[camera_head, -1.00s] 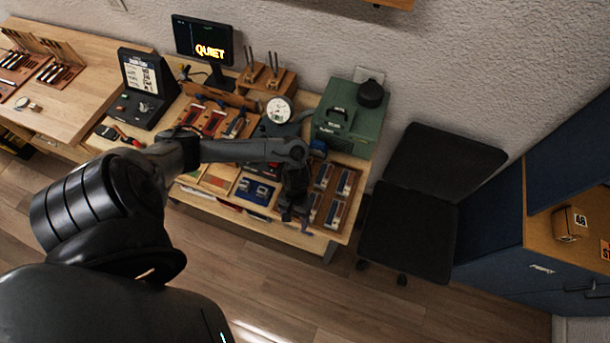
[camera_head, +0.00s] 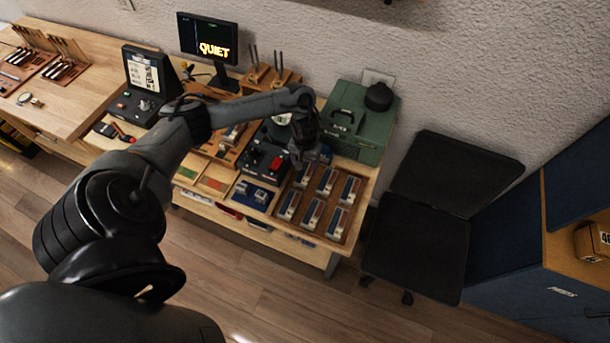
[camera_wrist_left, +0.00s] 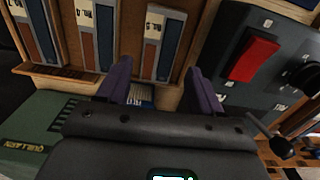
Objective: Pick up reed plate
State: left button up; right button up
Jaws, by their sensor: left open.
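My left gripper (camera_head: 308,160) hangs over the back left part of a wooden tray (camera_head: 346,241) in the head view. In the left wrist view its two purple fingers (camera_wrist_left: 160,88) are apart with nothing clearly held between them. Several blocks with white labels and blue and red-brown strips stand in the tray; one of them (camera_wrist_left: 156,45) is just beyond the fingers in the wrist view. I cannot tell which item is the reed plate. A small blue and white thing (camera_wrist_left: 141,95) shows partly between the fingers. My right gripper is not in view.
A dark device with a red switch (camera_wrist_left: 254,58) stands beside the tray, close to one finger. A green case (camera_head: 352,130) stands behind the tray. A black chair (camera_head: 420,240) is to the right of the bench.

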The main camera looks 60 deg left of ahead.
aim_at(305, 173)
pick_arm(q)
jog(key=shift+s+d+f+b, duration=0.1)
jog(key=shift+f+b, duration=0.25)
jog(key=shift+f, duration=2.3)
jog(key=c, duration=0.9)
